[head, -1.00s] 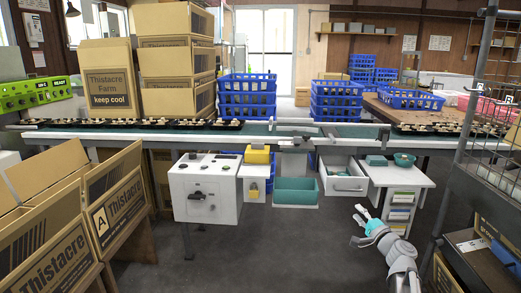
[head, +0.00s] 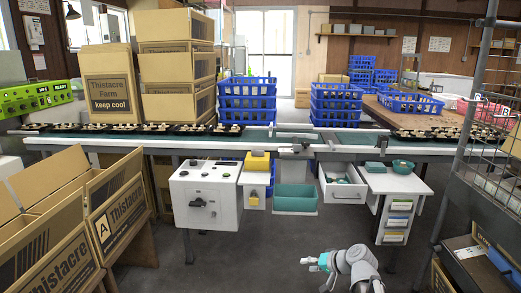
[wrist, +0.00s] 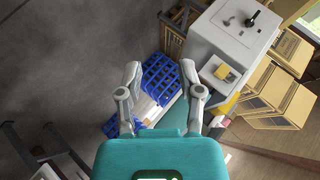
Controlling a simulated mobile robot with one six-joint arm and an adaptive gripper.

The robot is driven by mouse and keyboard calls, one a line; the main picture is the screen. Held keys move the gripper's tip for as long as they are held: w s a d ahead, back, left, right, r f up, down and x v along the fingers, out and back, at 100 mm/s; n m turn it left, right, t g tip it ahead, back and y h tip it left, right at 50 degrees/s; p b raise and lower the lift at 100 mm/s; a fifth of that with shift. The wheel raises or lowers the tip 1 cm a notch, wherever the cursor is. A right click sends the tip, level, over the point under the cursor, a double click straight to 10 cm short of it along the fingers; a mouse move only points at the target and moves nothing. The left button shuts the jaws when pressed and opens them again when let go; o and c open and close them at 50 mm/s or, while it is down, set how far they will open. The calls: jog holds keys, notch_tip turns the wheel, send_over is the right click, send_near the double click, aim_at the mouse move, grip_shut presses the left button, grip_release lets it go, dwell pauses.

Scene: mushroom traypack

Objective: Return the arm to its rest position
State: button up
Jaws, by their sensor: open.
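My gripper (head: 308,262) is low over the floor in the lower middle of the head view, in front of the bench and clear of it. It points left, with my arm folded behind it at the bottom edge. In the wrist view the gripper (wrist: 160,72) has its two grey fingers spread apart, with nothing held between them. Beyond the fingers, the wrist view shows a blue crate (wrist: 160,80) and the white control box (wrist: 232,38), both some distance off.
The conveyor (head: 260,143) crosses the view with mushroom trays. An open white drawer (head: 345,192) and a teal bin (head: 296,200) hang at its front. Cardboard boxes (head: 120,205) stand at left, a wire rack (head: 485,130) at right. The middle floor (head: 240,262) is clear.

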jog(key=s+d+f+n+g+h+p, duration=0.1)
jog(key=s+f+n+g+h+p, duration=0.25)
jog(key=s+g+h, duration=0.7)
notch_tip(320, 180, up, 37)
jog(key=s+t+y+p, duration=0.2)
jog(key=t+p, duration=0.1)
jog(key=p, duration=3.4)
jog(key=shift+s+p, duration=0.2)
jog(key=shift+p, duration=0.1)
jog(key=shift+d+r+m+t, duration=0.1)
jog(key=shift+d+m+t, duration=0.05)
jog(key=shift+m+t, duration=0.1)
